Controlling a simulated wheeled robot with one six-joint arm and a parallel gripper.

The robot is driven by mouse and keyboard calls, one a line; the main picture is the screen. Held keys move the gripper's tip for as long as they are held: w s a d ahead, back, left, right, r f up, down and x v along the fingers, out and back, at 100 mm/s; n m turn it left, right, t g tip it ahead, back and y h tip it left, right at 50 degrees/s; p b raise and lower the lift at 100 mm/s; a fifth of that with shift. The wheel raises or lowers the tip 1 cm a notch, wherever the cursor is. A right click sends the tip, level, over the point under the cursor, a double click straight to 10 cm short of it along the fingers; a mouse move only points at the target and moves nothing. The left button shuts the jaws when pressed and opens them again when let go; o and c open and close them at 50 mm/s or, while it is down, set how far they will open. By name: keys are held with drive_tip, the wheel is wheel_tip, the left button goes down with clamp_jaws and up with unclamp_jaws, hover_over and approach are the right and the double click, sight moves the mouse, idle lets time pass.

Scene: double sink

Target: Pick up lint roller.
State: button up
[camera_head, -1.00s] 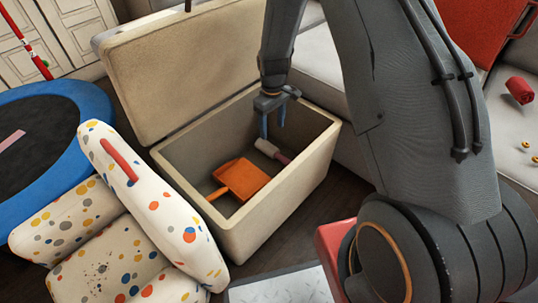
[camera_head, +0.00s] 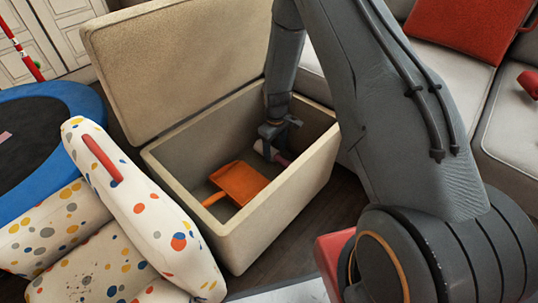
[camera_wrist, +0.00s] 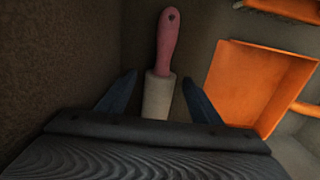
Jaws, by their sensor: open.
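The lint roller (camera_wrist: 163,62) lies at the bottom of the open storage box, with a pink handle and a pale cylinder. In the wrist view its handle points away from me and the pale cylinder lies between my two fingers. In the head view the roller (camera_head: 283,160) is partly hidden by my gripper. My gripper (camera_wrist: 159,92) is open, with a blue finger on each side of the cylinder; I cannot tell whether either finger touches it. In the head view my gripper (camera_head: 275,147) is down inside the box.
The beige storage box (camera_head: 262,222) has its lid (camera_head: 180,65) raised behind. An orange dustpan (camera_head: 238,183) lies in it, left of the roller. A dotted chair (camera_head: 150,215) stands left of the box, a blue-rimmed trampoline (camera_head: 85,97) beyond. A sofa (camera_head: 505,130) is at the right.

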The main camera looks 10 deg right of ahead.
sight(275, 151)
wheel_tip(275, 151, down, 2)
drive_tip(key=shift+f+b, duration=0.2)
drive_tip(key=shift+b, duration=0.3)
drive_tip(key=c, duration=1.1)
drive_tip(key=shift+c, duration=0.2)
wheel_tip(275, 151, up, 18)
drive_tip(key=p, duration=0.7)
drive_tip(key=shift+p, duration=0.4)
